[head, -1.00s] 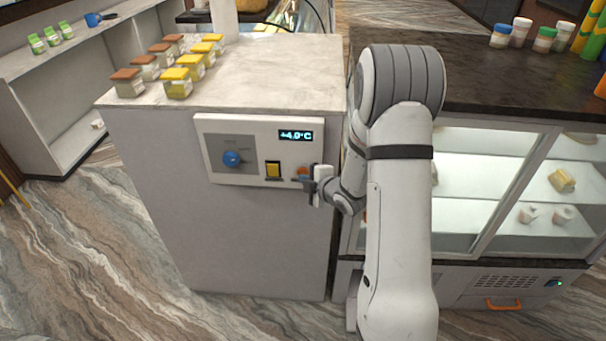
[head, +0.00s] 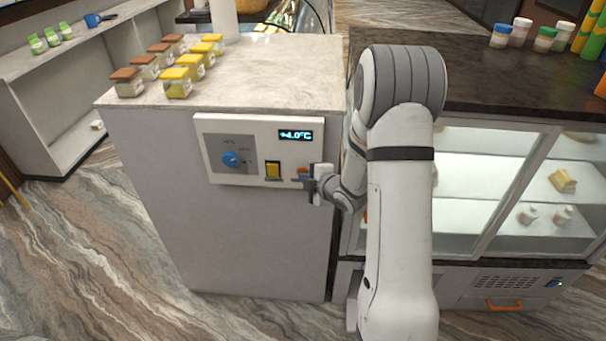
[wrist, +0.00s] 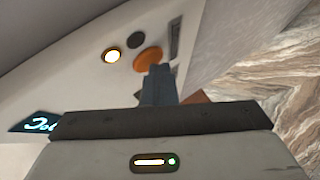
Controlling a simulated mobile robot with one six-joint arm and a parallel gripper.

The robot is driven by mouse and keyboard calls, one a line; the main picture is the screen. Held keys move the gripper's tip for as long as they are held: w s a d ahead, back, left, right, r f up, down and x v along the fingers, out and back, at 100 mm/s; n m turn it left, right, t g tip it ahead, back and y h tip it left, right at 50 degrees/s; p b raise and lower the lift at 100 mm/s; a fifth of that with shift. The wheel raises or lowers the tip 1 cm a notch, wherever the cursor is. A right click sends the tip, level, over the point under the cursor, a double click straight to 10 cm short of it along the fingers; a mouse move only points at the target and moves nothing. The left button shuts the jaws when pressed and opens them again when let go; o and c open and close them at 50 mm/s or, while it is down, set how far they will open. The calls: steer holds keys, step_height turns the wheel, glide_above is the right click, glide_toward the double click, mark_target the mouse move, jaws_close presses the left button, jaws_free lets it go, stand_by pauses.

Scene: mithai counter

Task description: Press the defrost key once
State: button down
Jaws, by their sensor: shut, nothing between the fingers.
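A white control panel (head: 220,172) is on the front of the pale cabinet, with a blue knob (head: 231,159), a yellow switch (head: 273,170) and a display (head: 296,135) reading +4.0°C. An orange round button (wrist: 149,59) shows just beyond my fingertips in the wrist view, beside a small lit lamp (wrist: 112,55) and a dark round spot (wrist: 135,40). I cannot read which key is defrost. My gripper (head: 304,181) is shut and empty at the panel's right end. Its fingertips (wrist: 159,70) overlap the orange button's lower edge; contact cannot be told.
Several jars with yellow and brown lids (head: 178,83) stand on the cabinet top (head: 270,75). A glass display case (head: 480,190) is to the right, behind my arm. Striped floor (head: 110,260) is open at the front left.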

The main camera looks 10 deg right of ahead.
steer(key=shift+s+a+b, duration=0.25)
steer(key=shift+s+b, duration=0.25)
steer(key=shift+s, duration=0.25)
steer(key=s+b, duration=0.1)
steer(key=s+a, duration=0.1)
steer(key=s, duration=0.1)
steer(key=s+b, duration=0.1)
steer(key=shift+s+a+b, duration=0.3)
steer(key=shift+s, duration=0.05)
stand_by(0.5)
steer(key=s+d+r+m+g+h, duration=0.4)
steer(key=s+r+m+h, duration=0.2)
steer(key=s+r+m, duration=0.4)
steer(key=s+a+r+m+g, duration=0.1)
steer(key=s+m, duration=0.3)
steer(key=s, duration=0.4)
steer(key=s+a+r+m+g+y, duration=0.1)
steer(key=s+a+m+g, duration=0.2)
steer(key=s, duration=0.5)
steer(key=shift+s+r+m+g, duration=0.15)
steer(key=shift+r+m+g, duration=0.15)
steer(key=shift+m+g, duration=0.4)
